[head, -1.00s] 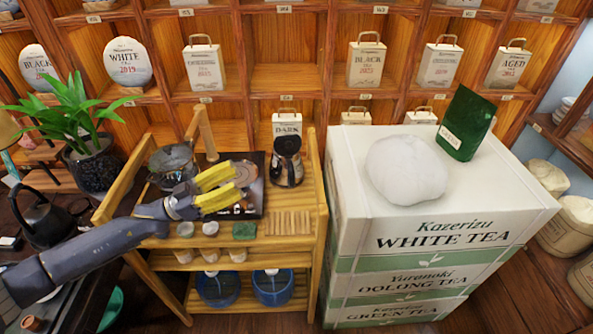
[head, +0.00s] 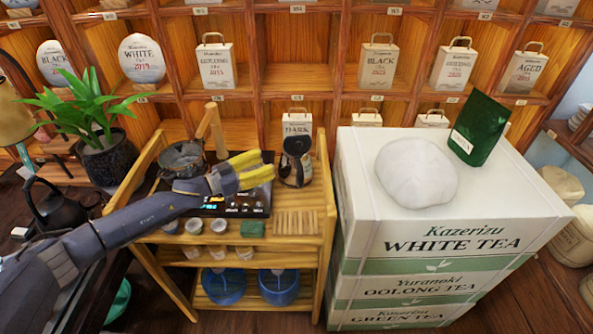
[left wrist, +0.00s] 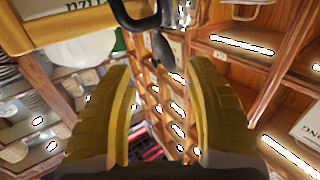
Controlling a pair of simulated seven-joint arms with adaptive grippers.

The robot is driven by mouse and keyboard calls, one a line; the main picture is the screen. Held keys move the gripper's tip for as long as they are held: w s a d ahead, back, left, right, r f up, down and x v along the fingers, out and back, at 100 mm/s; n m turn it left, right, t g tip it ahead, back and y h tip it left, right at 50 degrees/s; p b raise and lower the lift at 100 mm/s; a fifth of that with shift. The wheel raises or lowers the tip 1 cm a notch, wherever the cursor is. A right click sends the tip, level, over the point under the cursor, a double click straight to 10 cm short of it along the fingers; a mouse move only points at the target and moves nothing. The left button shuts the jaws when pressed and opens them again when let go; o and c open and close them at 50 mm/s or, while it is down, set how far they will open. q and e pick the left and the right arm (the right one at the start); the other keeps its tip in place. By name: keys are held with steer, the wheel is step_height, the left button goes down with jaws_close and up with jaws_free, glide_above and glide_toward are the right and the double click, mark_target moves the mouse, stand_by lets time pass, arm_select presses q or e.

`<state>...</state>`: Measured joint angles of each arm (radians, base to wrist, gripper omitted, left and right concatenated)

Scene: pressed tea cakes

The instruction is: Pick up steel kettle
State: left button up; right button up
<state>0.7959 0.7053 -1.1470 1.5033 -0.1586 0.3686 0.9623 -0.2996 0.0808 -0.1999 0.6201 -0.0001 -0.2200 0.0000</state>
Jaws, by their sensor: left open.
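A steel kettle (head: 294,170) with a black handle stands upright on the top shelf of the wooden cart. Its dark handle (left wrist: 128,18) shows at the top of the left wrist view, ahead of the fingertips. My left gripper (head: 270,164) reaches in from the left with yellow fingers. It is open and empty, and its tips are just left of the kettle. Its two fingers also frame the left wrist view (left wrist: 160,68). I cannot tell whether the tips touch the kettle. My right gripper is not in view.
The cart (head: 325,210) also holds a glass pot (head: 182,158), a dark tray (head: 245,208), small cups (head: 218,226) and a slatted wooden piece (head: 297,222). Large tea boxes (head: 355,170) stand close on the right. Shelves (head: 330,85) rise behind. A black kettle (head: 52,210) sits far left.

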mark_target(295, 151)
arm_select(q)
steer(key=x, duration=0.8)
steer(key=shift+d+r, duration=0.1)
steer(key=shift+x, duration=2.75)
steer(key=shift+r, duration=0.1)
steer(key=shift+c, duration=0.4)
jaws_close()
